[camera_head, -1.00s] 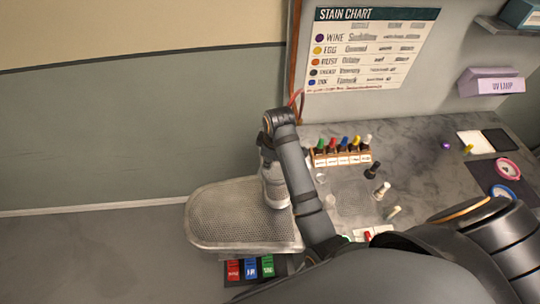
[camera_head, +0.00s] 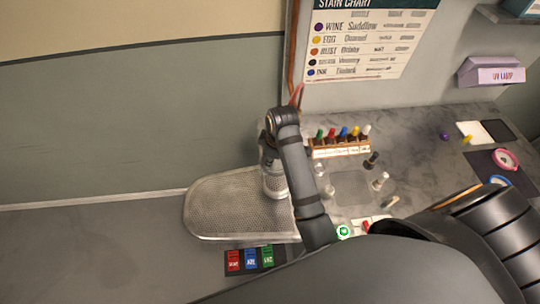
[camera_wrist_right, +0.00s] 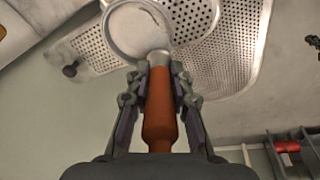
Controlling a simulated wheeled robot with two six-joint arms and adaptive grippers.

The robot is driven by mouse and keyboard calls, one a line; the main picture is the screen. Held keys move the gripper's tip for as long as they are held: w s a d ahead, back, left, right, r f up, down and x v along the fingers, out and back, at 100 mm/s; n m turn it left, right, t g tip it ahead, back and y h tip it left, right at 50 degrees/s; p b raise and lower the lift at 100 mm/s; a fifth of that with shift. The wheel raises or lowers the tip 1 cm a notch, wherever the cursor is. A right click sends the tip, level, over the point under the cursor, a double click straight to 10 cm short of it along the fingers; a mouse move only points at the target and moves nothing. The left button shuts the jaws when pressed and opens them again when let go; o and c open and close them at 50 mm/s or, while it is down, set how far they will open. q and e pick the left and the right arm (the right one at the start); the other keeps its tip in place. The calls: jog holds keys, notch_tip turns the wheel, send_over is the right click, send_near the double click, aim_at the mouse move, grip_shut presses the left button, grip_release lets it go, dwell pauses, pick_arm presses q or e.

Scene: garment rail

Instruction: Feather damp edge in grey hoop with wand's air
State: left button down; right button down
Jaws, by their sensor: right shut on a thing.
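In the right wrist view my right gripper (camera_wrist_right: 160,85) is shut on the wand's orange handle (camera_wrist_right: 160,115). The wand's silver collar (camera_wrist_right: 158,58) points away from me, at the lower rim of a pale grey hoop (camera_wrist_right: 112,42). I cannot tell whether they touch. The hoop lies over a perforated metal board, with pale material inside it and a darker edge at its right. My left gripper is not in view.
A rack of colour-capped bottles (camera_head: 342,150) and several loose small bottles stand on the grey counter right of my arm. Red, blue and green buttons (camera_head: 251,259) sit before the board. A stain chart (camera_head: 365,40) and UV lamp (camera_head: 493,75) are at the back.

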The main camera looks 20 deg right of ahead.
jog(key=shift+s+d, duration=0.75)
jog(key=shift+s, duration=0.2)
jog(key=shift+s+d, duration=0.15)
jog(key=shift+d, duration=0.45)
jog(key=shift+s+d, duration=0.15)
jog(key=shift+d, duration=0.4)
jog(key=shift+w+d, duration=0.25)
jog(key=shift+d, duration=0.35)
jog(key=shift+w+d, duration=0.25)
jog(key=shift+d, duration=0.3)
jog(key=shift+w, duration=0.1)
jog(key=shift+w+d, duration=0.65)
jog(key=shift+w, duration=0.3)
